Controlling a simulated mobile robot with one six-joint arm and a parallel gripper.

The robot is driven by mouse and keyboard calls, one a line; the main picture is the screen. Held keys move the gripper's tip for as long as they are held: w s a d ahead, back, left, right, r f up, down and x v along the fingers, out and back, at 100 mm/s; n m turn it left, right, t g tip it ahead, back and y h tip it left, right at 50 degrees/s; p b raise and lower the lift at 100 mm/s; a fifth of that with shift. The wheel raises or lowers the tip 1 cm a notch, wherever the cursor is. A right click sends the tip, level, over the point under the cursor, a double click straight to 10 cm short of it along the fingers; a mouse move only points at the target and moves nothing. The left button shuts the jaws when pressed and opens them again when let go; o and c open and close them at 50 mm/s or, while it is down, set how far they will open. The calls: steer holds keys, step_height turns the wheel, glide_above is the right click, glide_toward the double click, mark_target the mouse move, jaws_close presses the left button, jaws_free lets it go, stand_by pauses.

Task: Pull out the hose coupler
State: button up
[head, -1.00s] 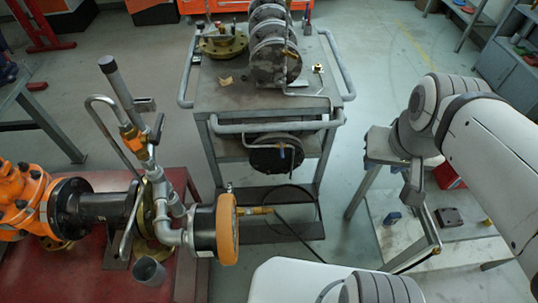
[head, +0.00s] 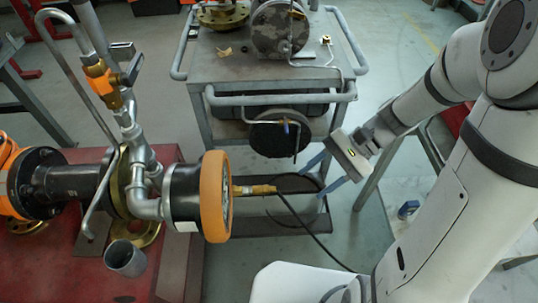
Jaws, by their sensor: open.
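The hose coupler (head: 254,190) is a brass piece sticking out to the right from the face of the orange-rimmed round fitting (head: 215,196) on the pipe assembly. A black hose (head: 304,228) leads from its right end, down and to the right. My gripper (head: 325,178) is to the right of the coupler, with its two blue-grey fingers spread apart and pointing left. Nothing shows between the fingers. The gripper looks apart from the coupler, with a gap between them. How far the coupler sits inside the fitting is hidden.
A grey trolley (head: 225,82) with round flanged parts stands behind the coupler and gripper. The pipe assembly stands on a red table (head: 60,262) at left. A grey cup (head: 125,259) stands near its edge. Floor is clear between table and my base.

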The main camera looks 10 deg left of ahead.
mark_target(269, 189)
steer(key=w+a+f+m+y+b, duration=0.1)
steer(key=w+f+m+y+b, duration=0.1)
steer(key=f, duration=0.4)
steer(key=w+a+f+m+t+y+b, duration=0.1)
steer(key=w+a+f+m+y+b, duration=0.1)
steer(key=f, duration=0.4)
steer(key=w+a+f+m+y+b, duration=0.1)
steer(key=w+f+m+y+b, duration=0.2)
steer(key=f+m+y+b, duration=0.1)
step_height(269, 189, down, 2)
steer(key=shift+w+a+f+m+t+y+b, duration=0.2)
steer(key=shift+a+f+m+t+y+b, duration=0.15)
steer(key=shift+b, duration=0.55)
steer(key=shift+r, duration=0.1)
steer(key=shift+x, duration=4.45)
steer(key=shift+c, duration=0.4)
jaws_close()
steer(key=shift+d, duration=0.15)
